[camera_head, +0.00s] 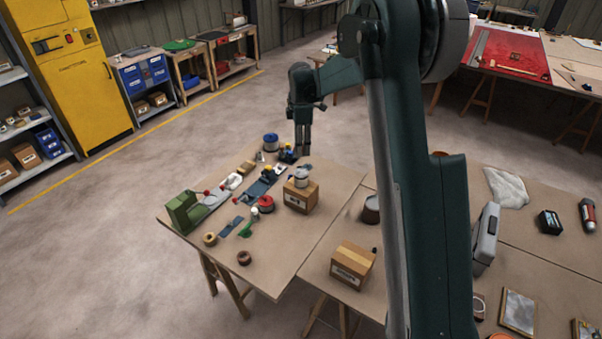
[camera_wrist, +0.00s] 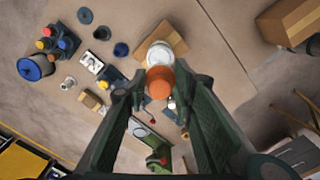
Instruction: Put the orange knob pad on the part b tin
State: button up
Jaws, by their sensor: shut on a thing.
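My gripper (camera_head: 302,150) points down above the far side of the workbench. In the wrist view its fingers (camera_wrist: 159,94) are closed around the round orange knob pad (camera_wrist: 160,82). The pad cannot be made out in the head view. A white-topped tin (camera_head: 301,178) sits on a cardboard box; in the wrist view its pale round top (camera_wrist: 159,53) shows just beyond the pad, partly covered by it. A blue tin (camera_head: 270,142) stands at the bench's far edge, and its blue lid (camera_wrist: 34,67) shows at the left of the wrist view. No label is readable, so I cannot tell which tin is part b.
The cardboard box (camera_head: 299,199) stands near the bench middle. A red-topped round item (camera_head: 265,204), a green vise (camera_head: 182,212) and several small parts crowd the left side. Another taped box (camera_head: 351,265) stands nearer. Bare bench lies between the boxes.

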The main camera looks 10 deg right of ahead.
jog(key=shift+f, duration=0.1)
send_over(301, 172)
jog(key=shift+f, duration=3.05)
jog(key=shift+f, duration=0.15)
jog(key=shift+f+p, duration=0.35)
jog(key=shift+f, duration=1.35)
jog(key=shift+f, duration=0.2)
jog(key=o, duration=0.9)
jog(key=shift+r, duration=0.25)
